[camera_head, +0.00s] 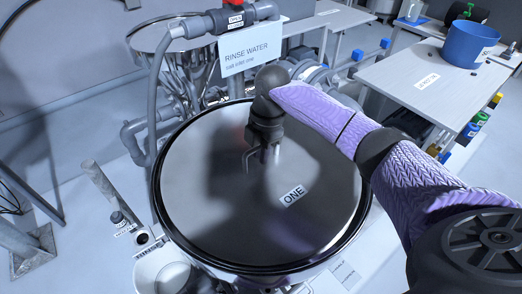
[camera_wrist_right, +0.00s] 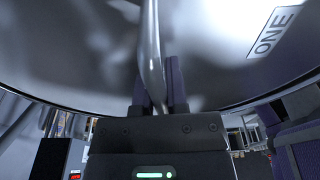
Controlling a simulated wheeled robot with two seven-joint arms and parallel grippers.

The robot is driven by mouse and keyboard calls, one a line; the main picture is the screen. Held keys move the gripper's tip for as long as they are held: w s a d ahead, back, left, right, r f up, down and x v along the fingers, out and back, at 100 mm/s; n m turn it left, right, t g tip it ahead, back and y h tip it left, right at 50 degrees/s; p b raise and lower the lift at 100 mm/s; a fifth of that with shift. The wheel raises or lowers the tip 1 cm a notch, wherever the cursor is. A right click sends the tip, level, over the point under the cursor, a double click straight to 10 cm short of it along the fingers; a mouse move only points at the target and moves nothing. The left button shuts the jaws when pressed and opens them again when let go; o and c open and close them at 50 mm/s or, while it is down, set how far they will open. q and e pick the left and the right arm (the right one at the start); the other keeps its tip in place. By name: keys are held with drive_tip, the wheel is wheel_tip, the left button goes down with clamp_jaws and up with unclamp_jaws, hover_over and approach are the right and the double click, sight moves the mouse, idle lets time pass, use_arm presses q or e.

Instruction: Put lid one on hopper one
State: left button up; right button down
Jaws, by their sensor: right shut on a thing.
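Lid one (camera_head: 225,215) is a round, shiny metal disc with a dark rim and a label reading ONE. Its upright metal handle (camera_wrist_right: 151,45) rises near the middle. My right gripper (camera_head: 262,152) is shut on this handle from above; in the wrist view its fingers (camera_wrist_right: 160,92) stand on either side of it. The lid lies over the mouth of hopper one (camera_head: 262,277) and hides its inside. Only a thin strip of hopper shows below the dark rim, so I cannot tell whether the lid rests fully on it. My left gripper is not in view.
A rinse water sign (camera_head: 252,51) and grey pipes with a valve (camera_head: 232,18) stand close behind the lid. A grey table (camera_head: 405,82) with a blue tub (camera_head: 468,44) is at the back right. A pipe stub (camera_head: 103,182) stands at the left.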

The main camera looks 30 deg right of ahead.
drive_tip(key=shift+f, duration=0.25)
drive_tip(key=c, duration=0.6)
unclamp_jaws()
